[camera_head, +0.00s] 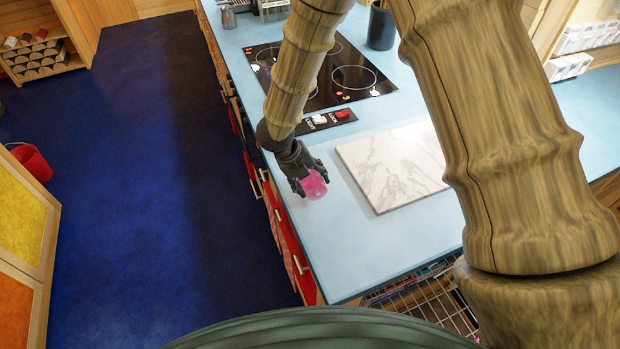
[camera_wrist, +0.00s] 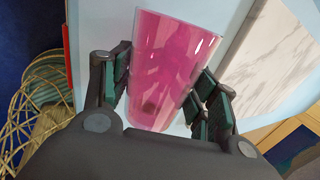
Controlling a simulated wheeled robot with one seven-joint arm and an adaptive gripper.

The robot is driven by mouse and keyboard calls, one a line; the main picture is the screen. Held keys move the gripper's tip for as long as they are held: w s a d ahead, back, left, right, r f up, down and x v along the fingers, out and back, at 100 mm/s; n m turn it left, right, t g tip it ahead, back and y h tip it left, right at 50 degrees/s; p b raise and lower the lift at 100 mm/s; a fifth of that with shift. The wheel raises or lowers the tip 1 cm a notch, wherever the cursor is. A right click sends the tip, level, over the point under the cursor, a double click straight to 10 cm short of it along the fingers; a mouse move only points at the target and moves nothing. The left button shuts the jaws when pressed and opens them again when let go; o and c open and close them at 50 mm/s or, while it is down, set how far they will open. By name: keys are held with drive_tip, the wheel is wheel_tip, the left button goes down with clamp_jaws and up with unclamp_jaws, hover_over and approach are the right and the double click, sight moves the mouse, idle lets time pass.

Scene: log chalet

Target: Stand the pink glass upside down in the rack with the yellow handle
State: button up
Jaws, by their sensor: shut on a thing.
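The pink glass (camera_head: 315,187) is see-through and held at the end of my arm, over or near the left edge of the blue counter. My gripper (camera_head: 305,180) is shut on it. In the wrist view the glass (camera_wrist: 172,60) lies tilted between the dark green finger pads of my gripper (camera_wrist: 163,92), one on each side. I cannot make out a yellow handle.
A white marble board (camera_head: 393,165) lies on the blue counter (camera_head: 375,245), right of my gripper. A black hob (camera_head: 330,72) and a switch panel (camera_head: 327,122) lie farther back. Red drawers (camera_head: 282,222) line the left side. Bare counter lies in front of the board.

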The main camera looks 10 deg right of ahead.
drive_tip(key=shift+f, duration=0.15)
drive_tip(key=o, duration=1.3)
drive_tip(key=shift+c, duration=0.2)
drive_tip(key=v, duration=1.2)
